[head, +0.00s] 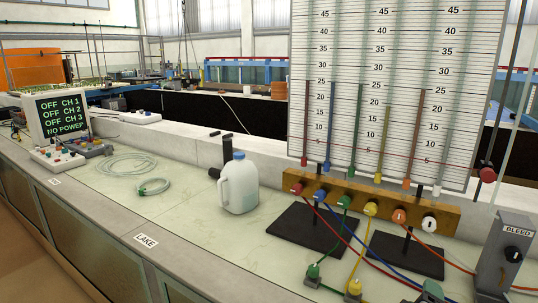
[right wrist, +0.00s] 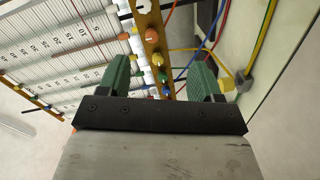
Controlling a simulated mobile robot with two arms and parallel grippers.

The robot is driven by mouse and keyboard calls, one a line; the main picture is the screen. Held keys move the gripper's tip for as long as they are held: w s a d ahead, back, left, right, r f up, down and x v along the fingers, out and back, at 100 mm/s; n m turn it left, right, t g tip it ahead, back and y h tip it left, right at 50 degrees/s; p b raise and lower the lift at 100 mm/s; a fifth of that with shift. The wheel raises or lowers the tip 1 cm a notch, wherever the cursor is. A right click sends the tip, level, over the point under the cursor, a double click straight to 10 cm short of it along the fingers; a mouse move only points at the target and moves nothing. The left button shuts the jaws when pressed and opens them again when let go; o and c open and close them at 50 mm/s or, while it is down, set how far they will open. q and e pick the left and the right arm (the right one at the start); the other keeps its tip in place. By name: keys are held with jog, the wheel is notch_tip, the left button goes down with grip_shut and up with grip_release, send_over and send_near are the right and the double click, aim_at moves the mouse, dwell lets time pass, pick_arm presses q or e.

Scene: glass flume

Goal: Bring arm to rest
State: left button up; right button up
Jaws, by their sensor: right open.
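My right gripper (right wrist: 160,75) shows in the right wrist view with its two green fingers spread wide. The gap between them looks empty. Beyond the fingers lies the wooden manifold (right wrist: 152,38) with coloured knobs, and the numbered gauge board (right wrist: 75,50) is to the left. I cannot tell how far the fingers are from the manifold, but I see no contact. There the gauge board (head: 395,130) stands upright behind the manifold (head: 386,203).
Coloured tubes run from the manifold to fittings (head: 314,271) at the front right. A grey BLEED box (head: 492,262) stands at the right edge. A whitish jug (head: 238,188) stands left of the manifold. Coiled clear tubing lies farther left, near a monitor (head: 60,117). The counter before the jug (head: 195,235) is clear.

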jog(key=s+a+f+m+g+y, duration=0.25)
jog(key=s+a+f+g, duration=0.2)
jog(key=s, duration=0.45)
jog(key=s+a+f+m+g+y, duration=0.2)
jog(key=s+a+f+g+y, duration=0.15)
jog(key=s+f, duration=0.35)
jog(key=s+a+f+m+g+y, duration=0.25)
jog(key=s+f, duration=0.25)
jog(key=s, duration=0.5)
notch_tip(320, 180, down, 24)
jog(key=g+p, duration=0.2)
pick_arm(q)
jog(key=r+p, duration=0.1)
jog(key=r, duration=0.2)
jog(key=shift+d+r, duration=0.15)
jog(key=shift+d, duration=0.05)
pick_arm(e)
jog(key=s+d+f+n+g, duration=0.1)
jog(key=s+d+f, duration=0.1)
jog(key=s+f, duration=1.2)
jog(key=shift+s+d, duration=0.4)
jog(key=shift+s, duration=0.8)
